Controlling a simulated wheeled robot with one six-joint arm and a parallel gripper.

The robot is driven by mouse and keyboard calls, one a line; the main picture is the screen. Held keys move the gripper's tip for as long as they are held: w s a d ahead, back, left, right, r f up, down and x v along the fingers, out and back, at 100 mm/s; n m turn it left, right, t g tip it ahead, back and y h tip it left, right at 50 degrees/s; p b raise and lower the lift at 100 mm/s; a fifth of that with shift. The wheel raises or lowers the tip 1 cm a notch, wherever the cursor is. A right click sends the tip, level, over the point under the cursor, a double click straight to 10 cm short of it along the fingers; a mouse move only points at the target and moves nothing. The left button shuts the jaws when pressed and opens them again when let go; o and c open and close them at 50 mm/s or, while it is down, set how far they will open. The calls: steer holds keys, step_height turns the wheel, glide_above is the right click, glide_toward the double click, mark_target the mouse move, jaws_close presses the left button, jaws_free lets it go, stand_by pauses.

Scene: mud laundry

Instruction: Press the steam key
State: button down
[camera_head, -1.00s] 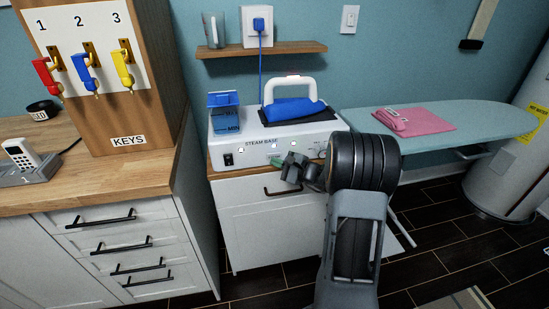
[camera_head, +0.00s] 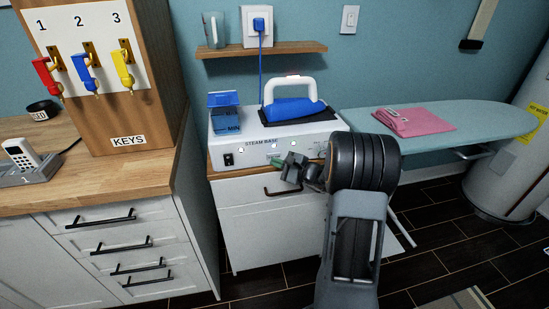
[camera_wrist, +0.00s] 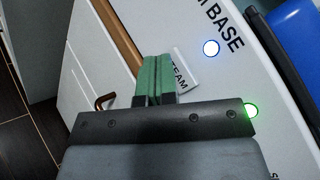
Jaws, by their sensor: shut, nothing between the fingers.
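The white steam base (camera_head: 225,147) stands on a low cabinet, its front panel carrying small round lights. In the wrist view, a pale tab lettered "STEAM" (camera_wrist: 185,72) lies on the panel, partly hidden by my fingers. A white-blue round light (camera_wrist: 211,47) is beside the lettering, and a green light (camera_wrist: 250,110) glows past the edge of my gripper. My gripper (camera_wrist: 153,72) has green fingertips, shut together and empty, just beside the tab. I cannot tell whether they touch it. In the head view my gripper (camera_head: 278,163) is at the base's front edge.
A blue iron (camera_head: 293,108) rests on the base, with a blue box (camera_head: 223,113) to its left. An ironing board (camera_head: 470,122) with a pink cloth (camera_head: 413,121) is at the right. A wooden counter (camera_head: 70,190) stands left; dark floor is free in front.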

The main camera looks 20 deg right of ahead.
steer(key=shift+w+f, duration=0.1)
steer(key=shift+w, duration=0.15)
stand_by(0.3)
steer(key=shift+w+b, duration=0.2)
steer(key=shift+b, duration=0.1)
steer(key=shift+w+d, duration=0.1)
stand_by(0.5)
steer(key=shift+s+b, duration=0.3)
steer(key=shift+s, duration=0.25)
steer(key=shift+s, duration=0.1)
steer(key=shift+s+a+b, duration=0.2)
steer(key=shift+s+a, duration=0.05)
steer(key=shift+s, duration=0.7)
steer(key=shift+s+a+b, duration=0.2)
steer(key=shift+s+a, duration=0.05)
steer(key=shift+s, duration=0.7)
steer(key=shift+s+a+b, duration=0.2)
steer(key=shift+s+a, duration=0.05)
steer(key=shift+s, duration=0.7)
